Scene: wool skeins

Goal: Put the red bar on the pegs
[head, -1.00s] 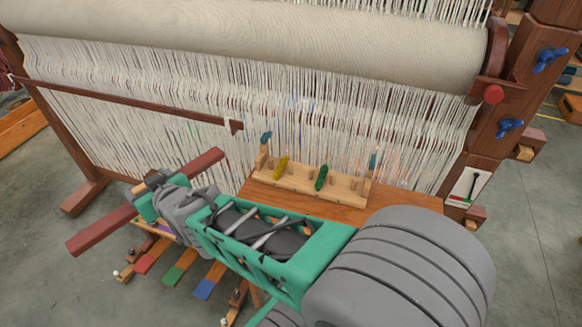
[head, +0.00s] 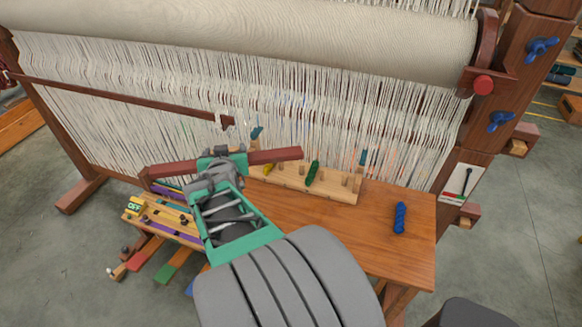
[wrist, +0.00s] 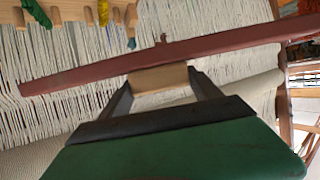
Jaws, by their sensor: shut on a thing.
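My gripper (head: 222,165) is shut on the red bar (head: 275,156), near its middle, in the head view. Two teal-topped pegs, left (head: 256,133) and right (head: 363,157), stand up at the rack's ends. Whether the bar touches anything cannot be told.
A green skein (head: 312,173) and a yellow skein (head: 268,168) are on the rack. A blue skein (head: 400,218) lies on the wooden bench (head: 350,235), whose right part is otherwise clear. The loom's white threads (head: 330,115) hang behind.

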